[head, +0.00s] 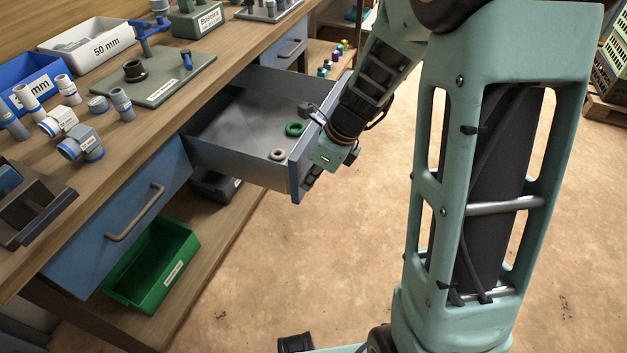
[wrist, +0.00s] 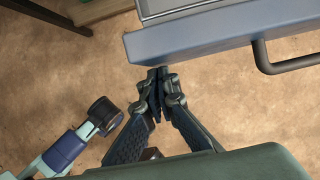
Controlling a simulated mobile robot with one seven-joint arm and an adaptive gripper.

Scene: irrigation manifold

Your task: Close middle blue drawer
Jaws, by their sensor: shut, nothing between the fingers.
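The middle blue drawer (head: 240,160) is pulled out of the workbench in the head view. Its grey tray holds a green ring (head: 294,129), a beige ring (head: 277,154) and a small dark block. My gripper (head: 311,180) is at the outer side of the drawer's front panel, near its near end. In the wrist view my gripper (wrist: 159,74) is shut and empty, with its tips close to the edge of the blue front panel (wrist: 200,37). I cannot tell whether they touch. The drawer's dark handle (wrist: 285,62) is to the right of the fingertips.
A shut blue drawer (head: 100,240) with a handle is at the left. A green bin (head: 152,262) stands on the lower shelf. Fittings, a blue bin (head: 38,84) and a white bin (head: 88,42) crowd the benchtop. Open floor (head: 260,270) lies in front of the bench.

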